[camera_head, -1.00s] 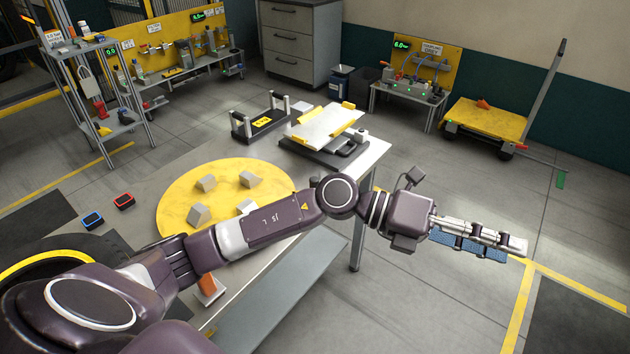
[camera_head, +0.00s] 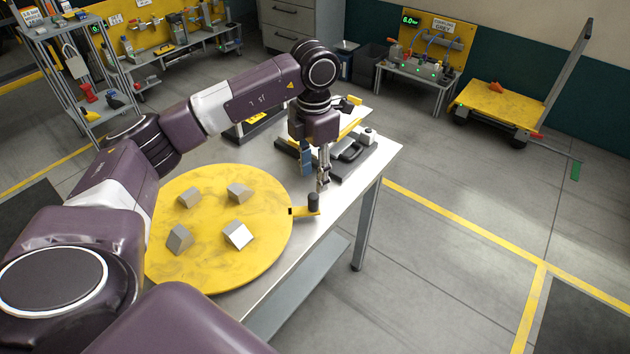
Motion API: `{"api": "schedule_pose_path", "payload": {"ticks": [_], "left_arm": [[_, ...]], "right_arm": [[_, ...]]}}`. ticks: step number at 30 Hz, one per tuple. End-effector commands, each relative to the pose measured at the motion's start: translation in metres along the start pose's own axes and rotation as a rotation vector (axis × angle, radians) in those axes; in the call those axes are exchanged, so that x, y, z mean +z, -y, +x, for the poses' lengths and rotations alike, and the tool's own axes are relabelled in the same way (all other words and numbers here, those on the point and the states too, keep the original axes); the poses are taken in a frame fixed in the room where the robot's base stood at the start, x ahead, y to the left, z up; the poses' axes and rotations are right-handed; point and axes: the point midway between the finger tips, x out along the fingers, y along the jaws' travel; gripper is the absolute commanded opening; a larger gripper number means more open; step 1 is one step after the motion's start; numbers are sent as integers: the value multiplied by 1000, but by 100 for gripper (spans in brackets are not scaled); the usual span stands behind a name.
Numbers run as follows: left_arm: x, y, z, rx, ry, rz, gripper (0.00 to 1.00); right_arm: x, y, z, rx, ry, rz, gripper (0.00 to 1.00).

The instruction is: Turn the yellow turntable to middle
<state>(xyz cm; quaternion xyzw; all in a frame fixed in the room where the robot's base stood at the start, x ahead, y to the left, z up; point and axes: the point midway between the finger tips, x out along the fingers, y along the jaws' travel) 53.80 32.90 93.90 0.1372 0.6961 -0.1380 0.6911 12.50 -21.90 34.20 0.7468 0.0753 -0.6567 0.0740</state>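The yellow turntable (camera_head: 215,205) is a round disc on the grey table, with several grey wedge blocks on it. A short yellow arm with a dark upright knob (camera_head: 313,202) sticks out from its right edge. My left gripper (camera_head: 324,188) points down just above the knob, its fingertips at or very near the knob's top. Its fingers look close together, but they are too small to tell whether they are open or shut, or touching the knob. My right gripper is not in view.
Behind the gripper, a dark fixture with a white and yellow plate (camera_head: 350,150) stands on the table, partly hidden by my arm. The table's right edge (camera_head: 345,225) runs close by the knob.

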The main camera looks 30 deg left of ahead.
Motion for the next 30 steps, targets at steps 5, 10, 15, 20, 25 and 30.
{"api": "schedule_pose_path", "payload": {"ticks": [5, 10, 15, 20, 25, 30], "left_arm": [[-2, 1, 24, -2, -5, 1, 37], [-2, 1, 52, -3, -4, 2, 37], [0, 1, 70, -2, -1, 1, 37], [0, 1, 75, -2, 1, 2, 37], [0, 1, 75, -2, 1, 2, 37], [0, 1, 75, -2, 1, 2, 20]], "right_arm": [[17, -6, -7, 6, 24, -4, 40], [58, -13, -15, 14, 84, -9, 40], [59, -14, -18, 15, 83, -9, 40], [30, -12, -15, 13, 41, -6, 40], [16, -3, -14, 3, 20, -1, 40], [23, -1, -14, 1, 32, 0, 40]]}}
